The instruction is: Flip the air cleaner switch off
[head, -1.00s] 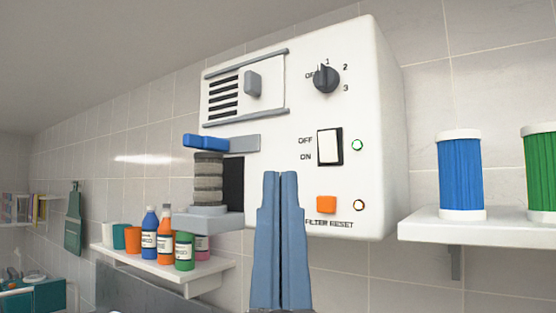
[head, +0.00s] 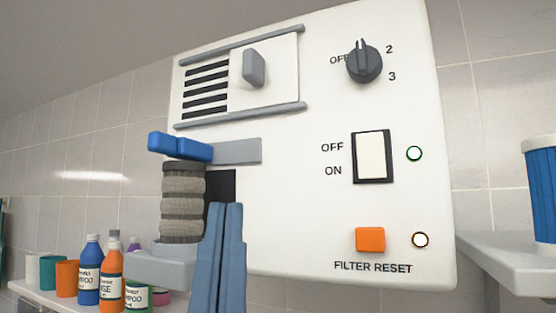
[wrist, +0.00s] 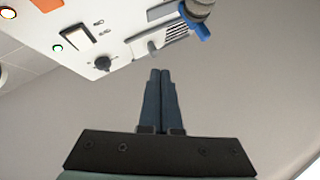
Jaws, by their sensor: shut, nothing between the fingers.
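The white air cleaner (head: 300,200) fills the middle of the head view, mounted on a tiled wall. Its white rocker switch (head: 371,157) sits in a black frame, with OFF printed beside the upper part and ON beside the lower part. A small green-ringed lamp (head: 414,153) is right of the switch. In the wrist view the switch (wrist: 74,37) shows at the upper left. My gripper (head: 227,208) is shut and empty, in front of the cleaner's lower left, left of and below the switch. It also shows in the wrist view (wrist: 160,73), apart from the panel.
The dark knob (head: 364,64) is above the switch. The orange filter reset button (head: 370,239) and an amber-ringed lamp (head: 420,240) are below it. A shelf (head: 520,265) with a blue cylinder (head: 543,190) is at the right.

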